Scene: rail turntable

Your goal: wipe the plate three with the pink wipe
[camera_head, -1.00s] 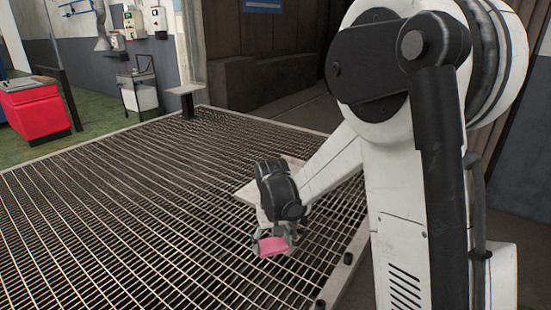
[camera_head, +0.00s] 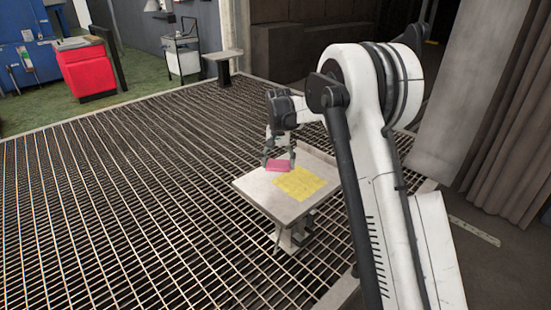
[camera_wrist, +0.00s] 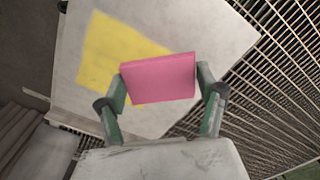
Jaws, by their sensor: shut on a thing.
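The pink wipe (camera_head: 279,166) is a flat pink block held between the fingers of my gripper (camera_head: 278,158). In the wrist view the pink wipe (camera_wrist: 158,78) sits between the two green-grey fingertips of my gripper (camera_wrist: 160,88), which are shut on it. Below it is a pale square plate (camera_head: 262,193) on a short stand, with a yellow patch (camera_head: 305,182) on its top. In the wrist view the yellow patch (camera_wrist: 103,48) shows on the plate (camera_wrist: 190,22), partly hidden by the wipe. I cannot tell whether the wipe touches the plate. No number shows on the plate.
A metal grating floor (camera_head: 130,200) surrounds the stand and is mostly clear. Another pale plate on a post (camera_head: 223,56) stands at the grating's far edge. A red cabinet (camera_head: 87,70) and a small trolley (camera_head: 182,52) stand beyond it. Curtains (camera_head: 505,130) hang at the right.

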